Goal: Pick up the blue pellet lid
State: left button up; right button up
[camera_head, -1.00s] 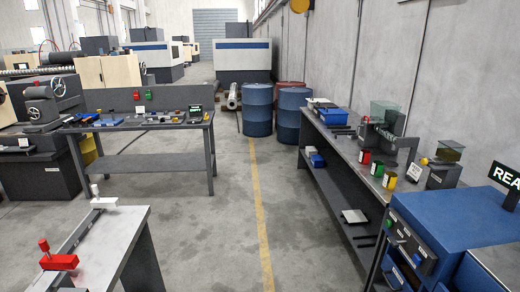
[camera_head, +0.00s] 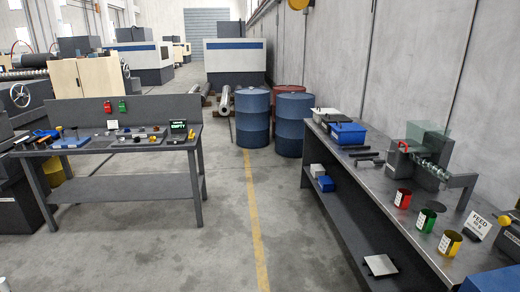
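A blue box-like thing (camera_head: 347,134) sits near the far end of the right workbench top. It may carry the blue pellet lid, but I cannot make out a separate lid at this distance. A smaller blue thing (camera_head: 326,184) lies on the lower shelf of that bench, beside a white one. Neither of my grippers shows in this view, and nothing is seen being held.
The right workbench (camera_head: 385,190) carries a screw feeder (camera_head: 425,160) and red (camera_head: 402,199), green (camera_head: 425,220) and yellow (camera_head: 449,242) cups. Another workbench (camera_head: 110,146) stands at left. Blue drums (camera_head: 253,118) stand behind. The floor between (camera_head: 225,230) is clear.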

aim_at(342, 128)
jog(key=i+z, duration=0.25)
jog(key=i, duration=0.55)
jog(key=i+j+z, duration=0.25)
jog(key=i, duration=0.55)
jog(key=i+z, duration=0.25)
jog(key=i, duration=0.6)
jog(key=i+j+z, duration=0.1)
jog(key=i+z, duration=0.15)
jog(key=i, duration=0.55)
